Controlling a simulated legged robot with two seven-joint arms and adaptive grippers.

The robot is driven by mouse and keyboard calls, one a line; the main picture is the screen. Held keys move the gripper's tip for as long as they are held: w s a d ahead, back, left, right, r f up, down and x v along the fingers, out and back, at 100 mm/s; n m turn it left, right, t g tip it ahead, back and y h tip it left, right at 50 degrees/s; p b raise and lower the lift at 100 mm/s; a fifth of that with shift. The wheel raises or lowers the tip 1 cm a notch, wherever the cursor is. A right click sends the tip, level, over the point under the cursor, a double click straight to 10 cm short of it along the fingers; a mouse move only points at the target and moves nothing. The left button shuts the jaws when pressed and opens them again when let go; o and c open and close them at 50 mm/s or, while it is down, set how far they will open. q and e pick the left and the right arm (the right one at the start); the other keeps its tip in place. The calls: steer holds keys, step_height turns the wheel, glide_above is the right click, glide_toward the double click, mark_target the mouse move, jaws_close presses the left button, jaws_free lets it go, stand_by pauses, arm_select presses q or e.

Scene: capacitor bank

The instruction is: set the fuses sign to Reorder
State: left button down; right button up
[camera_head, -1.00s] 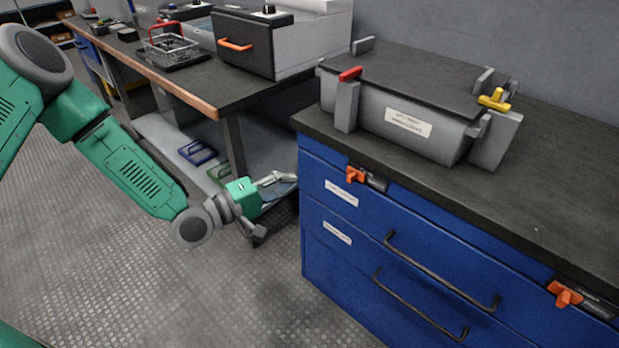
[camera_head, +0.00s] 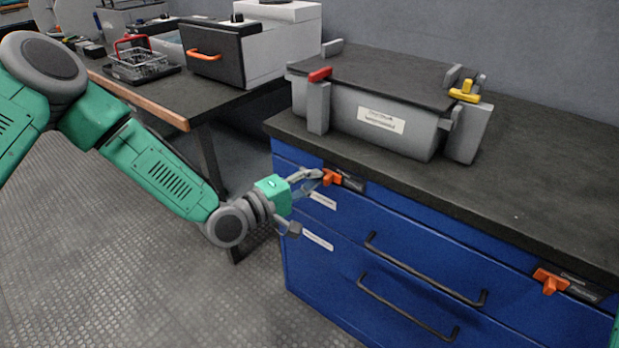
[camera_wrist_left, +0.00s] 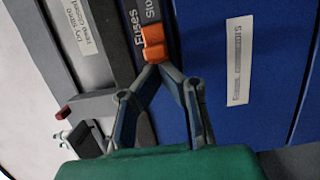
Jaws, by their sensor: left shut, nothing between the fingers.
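The fuses sign is a dark plate (camera_head: 351,183) with an orange slider (camera_head: 332,177) at its left end, on the top front edge of the blue cabinet. In the left wrist view the plate (camera_wrist_left: 146,14) reads "Fuses" and a partly covered word starting "Sto", with the orange slider (camera_wrist_left: 153,43) below. My left gripper (camera_head: 318,174) is at the slider's left side, its fingertips shut and empty. In the left wrist view the fingertips (camera_wrist_left: 161,66) meet right at the slider's lower edge, touching or nearly so. My right gripper is not in view.
A second orange slider (camera_head: 551,281) sits on a plate farther right. Blue drawers with black handles (camera_head: 425,270) lie below. A grey lidded bin (camera_head: 385,105) with red and yellow clamps stands on the dark worktop (camera_head: 540,170). Floor at left is clear.

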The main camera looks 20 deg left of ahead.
mark_target(349, 182)
arm_select(q)
steer(key=shift+d, duration=0.1)
steer(key=d, duration=0.1)
steer(key=s+d, duration=0.1)
steer(key=d, duration=0.1)
steer(key=s+d, duration=0.1)
steer(key=d, duration=0.1)
steer(key=shift+d, duration=0.1)
stand_by(0.3)
